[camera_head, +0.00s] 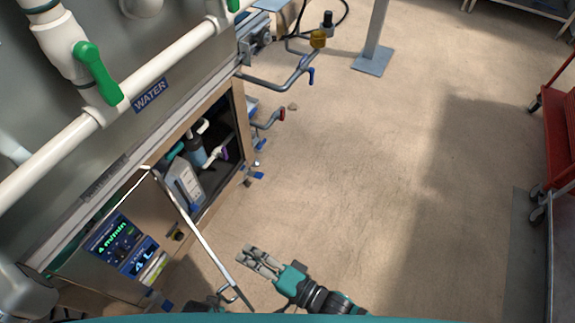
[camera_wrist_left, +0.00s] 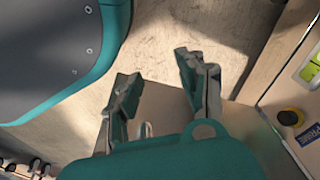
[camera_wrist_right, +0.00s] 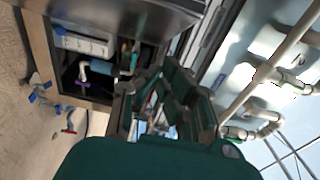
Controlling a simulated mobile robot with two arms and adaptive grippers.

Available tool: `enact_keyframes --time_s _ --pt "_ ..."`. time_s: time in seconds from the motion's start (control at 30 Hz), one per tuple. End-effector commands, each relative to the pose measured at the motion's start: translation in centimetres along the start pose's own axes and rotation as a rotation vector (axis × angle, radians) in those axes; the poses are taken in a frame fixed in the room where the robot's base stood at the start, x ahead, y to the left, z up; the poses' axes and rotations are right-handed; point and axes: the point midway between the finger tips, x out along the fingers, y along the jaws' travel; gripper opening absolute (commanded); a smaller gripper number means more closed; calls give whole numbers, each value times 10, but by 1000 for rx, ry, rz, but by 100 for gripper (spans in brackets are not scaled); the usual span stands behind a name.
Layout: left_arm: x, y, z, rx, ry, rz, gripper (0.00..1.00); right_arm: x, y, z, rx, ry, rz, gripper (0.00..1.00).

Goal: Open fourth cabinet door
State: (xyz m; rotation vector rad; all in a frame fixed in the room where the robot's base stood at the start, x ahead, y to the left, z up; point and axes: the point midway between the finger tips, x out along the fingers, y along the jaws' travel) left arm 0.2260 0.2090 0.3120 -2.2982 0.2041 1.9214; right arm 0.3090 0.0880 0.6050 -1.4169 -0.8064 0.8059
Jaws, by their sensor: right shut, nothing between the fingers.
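A cabinet door (camera_head: 205,250) stands swung open, seen nearly edge-on in the head view, with a bar handle (camera_head: 230,292) near its outer end. Its cabinet opening (camera_head: 236,125) shows a dark inside with a white device (camera_head: 183,184) and a blue canister (camera_head: 196,150). I cannot tell from labels which door is the fourth. My right gripper (camera_head: 250,254) is shut and empty, just right of the door's outer part; in the right wrist view (camera_wrist_right: 165,85) its fingers are together. My left gripper (camera_wrist_left: 158,82) is open and empty in the left wrist view; its surroundings are partly hidden.
A panel with displays (camera_head: 122,240) is left of the door. A red cart (camera_head: 562,125) stands far right. The floor (camera_head: 370,170) between is clear.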

Motion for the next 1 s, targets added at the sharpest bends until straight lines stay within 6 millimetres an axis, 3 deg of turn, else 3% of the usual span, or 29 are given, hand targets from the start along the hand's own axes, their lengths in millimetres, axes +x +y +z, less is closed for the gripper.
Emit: enact_keyframes --time_s 0.33,0.73,1.0 --pt "0 0 0 -1 -1 1 40 -6 1 0 0 0 2 0" --pt "0 0 0 -1 -1 0 40 -63 1 0 1 0 4 0" --pt "0 0 0 0 -1 0 40 -80 0 0 1 0 1 0"
